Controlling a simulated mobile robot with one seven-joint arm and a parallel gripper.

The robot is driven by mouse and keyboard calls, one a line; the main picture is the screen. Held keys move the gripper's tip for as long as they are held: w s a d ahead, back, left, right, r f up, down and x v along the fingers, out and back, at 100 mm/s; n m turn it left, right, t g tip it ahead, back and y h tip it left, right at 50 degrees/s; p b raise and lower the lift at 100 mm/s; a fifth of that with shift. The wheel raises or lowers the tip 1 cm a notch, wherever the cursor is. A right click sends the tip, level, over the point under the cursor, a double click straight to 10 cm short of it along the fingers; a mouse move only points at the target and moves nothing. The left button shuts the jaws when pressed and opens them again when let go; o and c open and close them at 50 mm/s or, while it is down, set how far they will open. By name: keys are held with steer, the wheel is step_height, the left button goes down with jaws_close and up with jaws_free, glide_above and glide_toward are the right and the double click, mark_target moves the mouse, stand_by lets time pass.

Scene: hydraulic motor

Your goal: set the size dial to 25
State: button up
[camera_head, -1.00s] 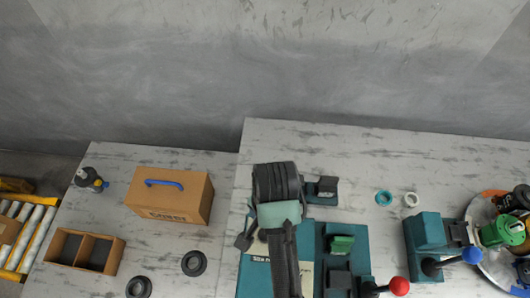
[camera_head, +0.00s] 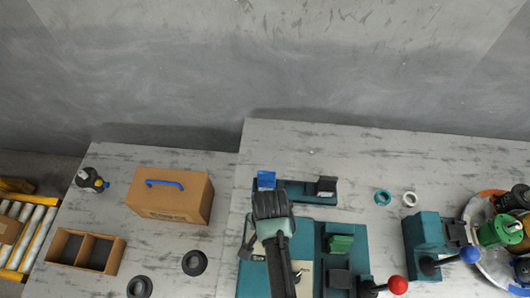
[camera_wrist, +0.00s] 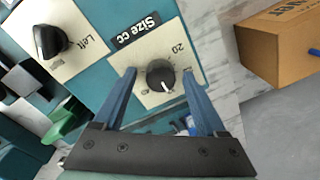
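The size dial (camera_wrist: 157,80) is a round black knob with a white mark, on a pale plate (camera_wrist: 176,32) under a black "Size cc" label (camera_wrist: 137,30). A "20" is printed beside the dial; the other numbers are partly hidden or too small to read. I cannot tell exactly which value the dial points at. My gripper (camera_wrist: 159,71) is open, its two blue fingers on either side of the dial in the wrist view, with visible gaps to it. In the head view my arm covers the dial and the fingertips.
A second black knob (camera_wrist: 50,38) marked "Left" sits beside the dial plate. The teal station (camera_head: 310,235) carries a green block (camera_head: 340,243) and a red-knobbed lever (camera_head: 398,285). A blue block (camera_head: 266,180) is close behind my wrist. A cardboard box (camera_head: 170,196) stands left.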

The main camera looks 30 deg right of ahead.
jaws_close()
steer(key=shift+n, duration=0.3)
steer(key=n+p, duration=0.2)
steer(key=n, duration=0.3)
steer(key=shift+r+p, duration=0.1)
steer(key=shift+p, duration=0.3)
steer(key=n+p, duration=0.1)
steer(key=n, duration=0.5)
steer(key=shift+w+g, duration=0.1)
steer(key=shift+g, duration=0.2)
steer(key=shift+o, duration=0.6)
jaws_free()
